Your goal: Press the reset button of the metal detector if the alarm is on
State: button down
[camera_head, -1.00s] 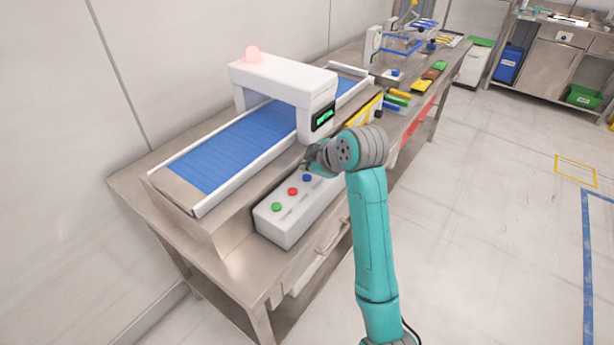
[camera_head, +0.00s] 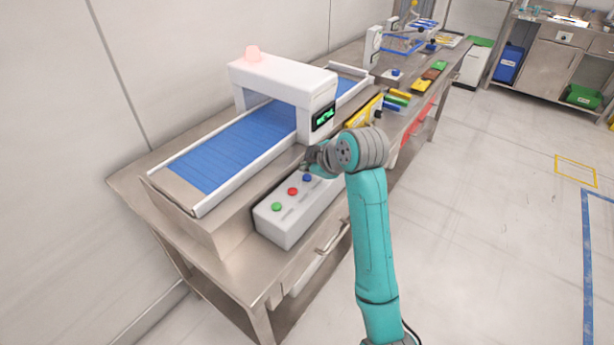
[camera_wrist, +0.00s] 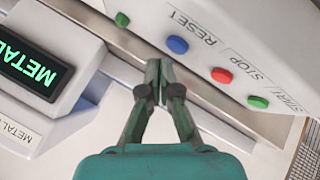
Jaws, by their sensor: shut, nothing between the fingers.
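The white metal detector (camera_head: 283,82) arches over the blue conveyor. A pale pink lamp (camera_head: 252,54) sits on its top; whether it is lit is hard to tell. Its dark display shows green letters, reading "METAL" in the wrist view (camera_wrist: 36,70). The white control box (camera_head: 285,222) carries a blue button (camera_wrist: 177,44) beside the word RESET, a red button (camera_wrist: 221,75) beside STOP and a green one (camera_wrist: 258,102) beside START. My gripper (camera_wrist: 158,65) is shut and empty. Its tips appear close beside the blue button; contact cannot be told.
The blue conveyor belt (camera_head: 235,147) has pale side rails and runs along the wall side of the steel table (camera_head: 140,190). Yellow, green and blue items lie farther along the table. The floor to the right is open.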

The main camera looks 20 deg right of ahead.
aim_at(309, 179)
jog(key=shift+f, duration=0.15)
dwell(0.4)
jog(key=shift+f, duration=0.3)
jog(key=shift+f, duration=0.35)
dwell(0.7)
dwell(0.3)
jog(key=shift+r, duration=0.8)
jog(key=shift+r, duration=2.5)
jog(key=shift+s, duration=0.1)
